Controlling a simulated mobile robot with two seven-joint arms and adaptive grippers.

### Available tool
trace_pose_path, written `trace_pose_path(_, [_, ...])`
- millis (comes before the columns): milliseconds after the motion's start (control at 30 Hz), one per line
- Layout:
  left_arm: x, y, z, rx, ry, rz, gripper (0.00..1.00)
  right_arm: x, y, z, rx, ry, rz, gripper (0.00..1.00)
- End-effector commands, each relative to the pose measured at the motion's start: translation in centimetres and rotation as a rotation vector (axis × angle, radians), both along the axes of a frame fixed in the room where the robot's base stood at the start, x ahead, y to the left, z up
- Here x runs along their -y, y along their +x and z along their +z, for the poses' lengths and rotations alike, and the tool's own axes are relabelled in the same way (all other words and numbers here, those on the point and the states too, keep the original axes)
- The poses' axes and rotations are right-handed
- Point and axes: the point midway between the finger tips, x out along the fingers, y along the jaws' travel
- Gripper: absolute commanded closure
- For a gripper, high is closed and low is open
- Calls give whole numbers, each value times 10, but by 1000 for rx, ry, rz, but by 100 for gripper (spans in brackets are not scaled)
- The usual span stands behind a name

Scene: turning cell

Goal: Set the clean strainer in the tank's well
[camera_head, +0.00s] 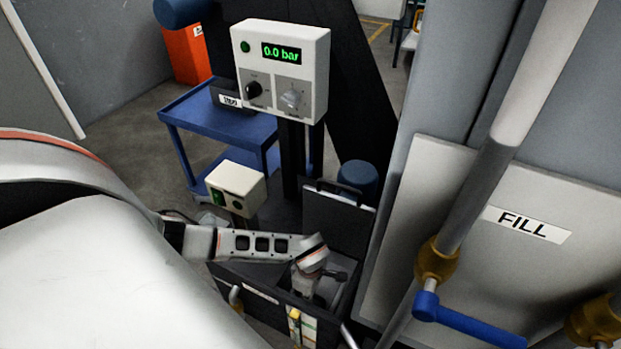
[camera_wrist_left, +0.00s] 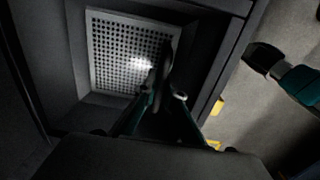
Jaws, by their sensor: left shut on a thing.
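The strainer (camera_wrist_left: 115,58), a pale square perforated plate, shows in the left wrist view inside the dark tank well, with a bright light spot on it. A dark upright piece, apparently its handle, rises towards my left gripper (camera_wrist_left: 164,92). The gripper's teal fingers are shut on it. In the head view my left gripper (camera_head: 328,277) reaches down over the dark tank (camera_head: 262,290), whose lid (camera_head: 338,220) stands open behind. The strainer is hidden in that view. I cannot tell whether the plate rests on the well's bottom.
A pressure panel (camera_head: 282,60) reading 0.0 bar and a small control box (camera_head: 236,188) stand behind the tank. A FILL pipe (camera_head: 480,180) with a blue lever (camera_head: 470,322) stands close on the right. A blue cart (camera_head: 215,120) is further back.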

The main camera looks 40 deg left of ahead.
Motion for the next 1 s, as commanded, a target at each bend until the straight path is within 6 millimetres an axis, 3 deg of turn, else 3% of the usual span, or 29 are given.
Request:
trace_pose_path(367, [0, 1, -7, 1, -1, 0, 100, 0, -5, -9, -15, 0, 0, 60])
trace_pose_path(400, [0, 1, -6, 1, -1, 0, 81, 0, -5, -8, -14, 0, 1, 60])
trace_pose_path(433, [0, 1, -6, 1, -1, 0, 73, 0, -5, -8, -14, 0, 1, 60])
trace_pose_path(467, [0, 1, -6, 2, -1, 0, 72, 0, -5, -8, -14, 0, 1, 60])
trace_pose_path(867, [1, -3, -8, -6, -1, 0, 72, -2, -4, -5, -8, 6, -3, 60])
trace_pose_path(1000, [1, -2, 0, -5, -2, -1, 72, -1, -4, -6, -10, 5, -2, 60])
